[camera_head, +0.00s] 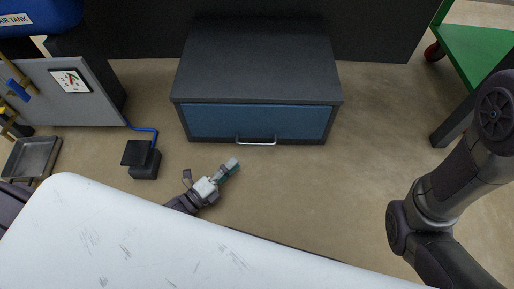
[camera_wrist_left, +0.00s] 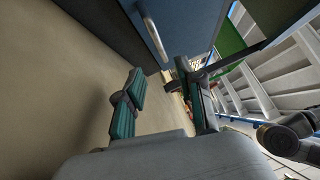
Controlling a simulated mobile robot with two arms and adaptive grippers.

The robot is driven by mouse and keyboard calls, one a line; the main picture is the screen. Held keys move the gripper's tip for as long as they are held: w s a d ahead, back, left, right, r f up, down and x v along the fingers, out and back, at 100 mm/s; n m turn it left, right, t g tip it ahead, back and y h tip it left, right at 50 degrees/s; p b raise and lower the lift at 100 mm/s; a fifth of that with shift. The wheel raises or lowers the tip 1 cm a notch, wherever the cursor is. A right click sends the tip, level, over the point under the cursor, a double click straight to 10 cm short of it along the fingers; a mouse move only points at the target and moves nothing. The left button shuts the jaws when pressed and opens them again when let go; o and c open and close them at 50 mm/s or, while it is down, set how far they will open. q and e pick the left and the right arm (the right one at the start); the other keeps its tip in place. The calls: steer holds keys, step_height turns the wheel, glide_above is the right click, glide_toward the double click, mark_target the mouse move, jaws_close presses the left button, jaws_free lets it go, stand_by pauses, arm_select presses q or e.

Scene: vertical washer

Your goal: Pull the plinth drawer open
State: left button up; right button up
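The plinth (camera_head: 258,58) is a dark grey box on the floor. Its blue drawer front (camera_head: 215,120) faces me and looks flush with the frame around it. The handle (camera_wrist_left: 153,32) shows beyond the fingertips there, beside the blue front (camera_wrist_left: 188,22). My right gripper is out of view.
A white, scuffed surface (camera_head: 150,245) fills the near left. A small black pedal box (camera_head: 143,160) with a blue hose stands left of the drawer. A grey tray (camera_head: 33,157) lies at far left, a green cart (camera_head: 475,45) at right. Floor before the drawer is clear.

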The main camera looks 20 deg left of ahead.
mark_target(257, 143)
arm_select(q)
steer(key=b+x, duration=0.4)
steer(key=x, duration=0.5)
steer(key=shift+w+d, duration=0.15)
steer(key=shift+d, duration=0.05)
steer(key=shift+w+d+r+b, duration=0.2)
steer(key=shift+w+d+b, duration=0.15)
steer(key=shift+w, duration=0.3)
steer(key=shift+c, duration=0.3)
jaws_close()
